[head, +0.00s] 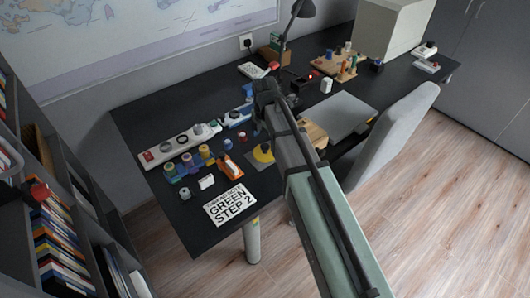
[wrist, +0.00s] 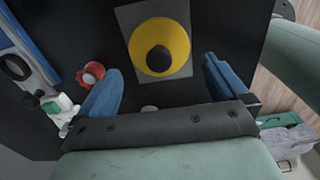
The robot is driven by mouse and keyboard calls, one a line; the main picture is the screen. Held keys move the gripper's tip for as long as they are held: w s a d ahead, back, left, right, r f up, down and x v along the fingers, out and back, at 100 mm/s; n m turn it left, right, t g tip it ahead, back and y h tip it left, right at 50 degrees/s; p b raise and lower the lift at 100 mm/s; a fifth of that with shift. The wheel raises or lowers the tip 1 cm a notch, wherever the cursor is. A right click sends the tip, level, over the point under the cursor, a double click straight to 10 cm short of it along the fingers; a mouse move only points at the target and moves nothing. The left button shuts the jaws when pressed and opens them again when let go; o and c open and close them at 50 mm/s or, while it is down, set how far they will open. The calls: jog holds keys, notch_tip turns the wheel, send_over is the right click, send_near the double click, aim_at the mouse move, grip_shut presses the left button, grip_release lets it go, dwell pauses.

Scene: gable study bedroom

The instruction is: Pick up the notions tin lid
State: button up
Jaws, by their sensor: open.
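The lid is apart from both fingers in the picture; the height gap is hard to tell. My arm hides the fingers in the head view.
A red round thing (wrist: 91,74) lies just left of my left finger. Spools (head: 187,160), an orange item (head: 230,167), a white strip (head: 180,143) and a printed sign (head: 229,204) lie left of the lid. A grey flat panel (head: 345,113) and chair (head: 395,135) are right.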

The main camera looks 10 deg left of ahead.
aim_at(266, 145)
jog(key=shift+w+f, duration=0.1)
jog(key=shift+f, duration=2.6)
jog(key=c, duration=0.7)
jog(key=shift+r, duration=0.1)
notch_tip(266, 145, up, 8)
jog(key=shift+r, duration=0.25)
jog(key=shift+w+d+r, duration=0.1)
jog(key=shift+d+r, duration=0.15)
jog(key=shift+r, duration=0.25)
jog(key=w+d, duration=0.1)
jog(key=w, duration=0.4)
jog(key=w+d+r, duration=0.1)
jog(key=w+d, duration=0.1)
jog(key=w, duration=0.4)
jog(key=w+d, duration=0.1)
jog(key=w, duration=0.4)
jog(key=shift+w+d+r, duration=0.3)
jog(key=shift+w+r, duration=0.1)
